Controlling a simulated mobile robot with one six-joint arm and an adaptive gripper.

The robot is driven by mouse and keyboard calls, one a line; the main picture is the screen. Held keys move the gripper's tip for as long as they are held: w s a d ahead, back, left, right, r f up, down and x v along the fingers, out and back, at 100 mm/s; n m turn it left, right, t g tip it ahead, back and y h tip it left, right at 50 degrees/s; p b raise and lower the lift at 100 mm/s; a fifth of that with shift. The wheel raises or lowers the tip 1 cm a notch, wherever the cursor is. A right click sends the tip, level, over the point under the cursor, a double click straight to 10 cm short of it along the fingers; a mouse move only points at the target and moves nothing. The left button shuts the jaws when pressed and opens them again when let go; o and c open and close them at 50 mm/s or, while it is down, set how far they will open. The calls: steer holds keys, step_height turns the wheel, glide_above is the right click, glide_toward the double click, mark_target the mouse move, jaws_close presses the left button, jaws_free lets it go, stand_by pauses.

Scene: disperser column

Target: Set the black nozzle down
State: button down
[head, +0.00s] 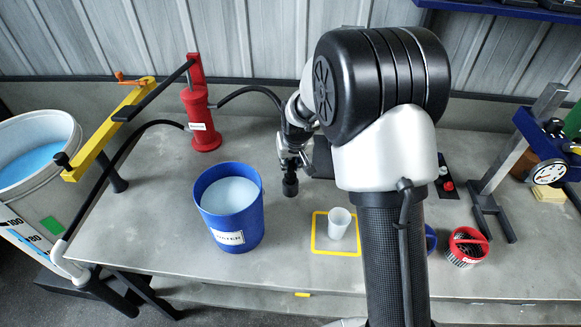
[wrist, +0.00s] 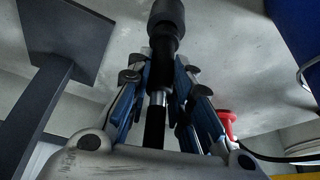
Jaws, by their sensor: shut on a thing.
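The black nozzle (head: 290,184) points down below my gripper (head: 289,160) in the head view, over the grey table between the blue bucket and the arm. In the wrist view the nozzle (wrist: 167,14) runs lengthwise between the blue-padded fingers of my gripper (wrist: 165,75), which are shut on its shaft. A shiny metal section shows between its black parts. I cannot tell whether its tip touches the table. A black hose (head: 245,92) leads from the red pump (head: 201,115) toward my gripper.
A blue bucket (head: 222,230) of pale liquid stands left of the nozzle. A white cup (head: 338,222) stands in a yellow square. A dark stand with a square plate (wrist: 68,42) is at the left in the wrist view. A red basket (head: 467,246) is at right.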

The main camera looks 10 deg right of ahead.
steer(key=shift+f, duration=0.55)
steer(key=shift+f, duration=0.1)
steer(key=c, duration=1.4)
jaws_free()
steer(key=shift+c, duration=0.2)
